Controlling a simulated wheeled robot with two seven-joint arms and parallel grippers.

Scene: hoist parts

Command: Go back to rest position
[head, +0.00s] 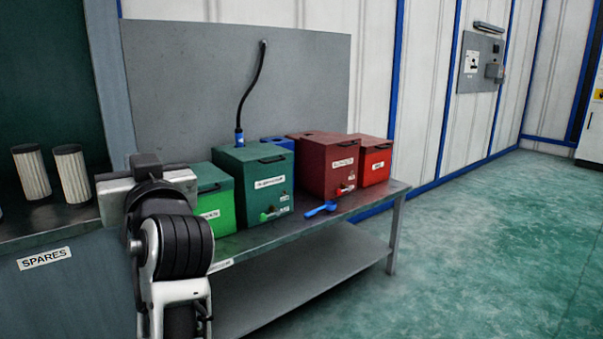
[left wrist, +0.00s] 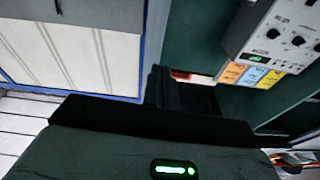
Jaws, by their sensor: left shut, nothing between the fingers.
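My left arm rises from the bottom left of the head view, in front of the workbench. My left gripper (head: 147,160) is at its top end, seen from behind, beside the light green box (head: 210,190) and left of the dark green box (head: 253,185). In the left wrist view my left gripper (left wrist: 180,88) shows as dark fingers, shut, with nothing between them. My right gripper is in neither view.
White cylinders (head: 72,174) stand on the spares counter (head: 45,232). The green floor (head: 490,230) at right is clear.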

